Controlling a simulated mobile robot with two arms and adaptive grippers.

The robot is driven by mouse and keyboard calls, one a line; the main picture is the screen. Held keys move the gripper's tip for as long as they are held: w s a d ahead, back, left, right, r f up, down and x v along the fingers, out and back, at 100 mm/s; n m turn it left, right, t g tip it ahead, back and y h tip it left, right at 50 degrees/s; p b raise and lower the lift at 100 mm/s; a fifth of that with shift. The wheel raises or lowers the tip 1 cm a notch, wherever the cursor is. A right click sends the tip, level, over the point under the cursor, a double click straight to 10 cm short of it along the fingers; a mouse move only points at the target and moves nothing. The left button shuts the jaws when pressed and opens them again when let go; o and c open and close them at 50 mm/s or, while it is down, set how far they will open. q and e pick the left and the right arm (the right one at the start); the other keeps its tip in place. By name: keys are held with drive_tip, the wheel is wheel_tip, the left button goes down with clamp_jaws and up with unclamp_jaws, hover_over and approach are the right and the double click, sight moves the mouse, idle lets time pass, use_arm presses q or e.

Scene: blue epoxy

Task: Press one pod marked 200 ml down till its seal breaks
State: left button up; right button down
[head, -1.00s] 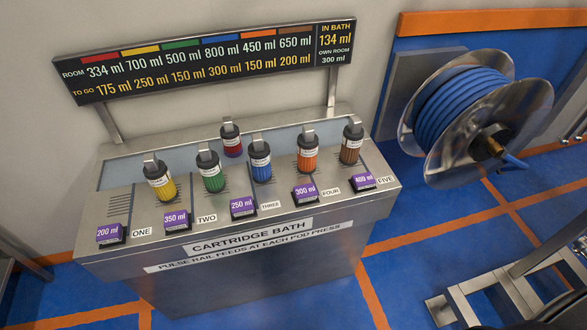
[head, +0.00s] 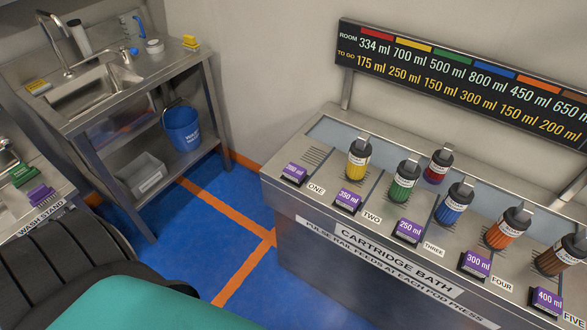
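The purple pod marked 200 ml (head: 294,173) sits at the left front of the steel cartridge bath (head: 300,240), beside the label ONE. Purple pods marked 350 ml (head: 348,198), 250 ml (head: 408,230), 300 ml (head: 476,264) and 400 ml (head: 546,302) follow along the front edge to the right. Black-capped yellow (head: 358,158), green (head: 403,187), red (head: 438,167), blue (head: 454,207), orange (head: 505,233) and brown (head: 562,257) cartridges stand behind them. The board (head: 450,75) gives ROOM and TO GO volumes; its right end is cut off. Neither gripper is in view.
A steel sink bench (head: 120,100) stands at the back left, with a blue bucket (head: 182,128) and a grey bin (head: 142,174) on its lower shelf. A wash stand (head: 45,222) is at the left edge. Blue floor (head: 200,235) lies open between these and the bath.

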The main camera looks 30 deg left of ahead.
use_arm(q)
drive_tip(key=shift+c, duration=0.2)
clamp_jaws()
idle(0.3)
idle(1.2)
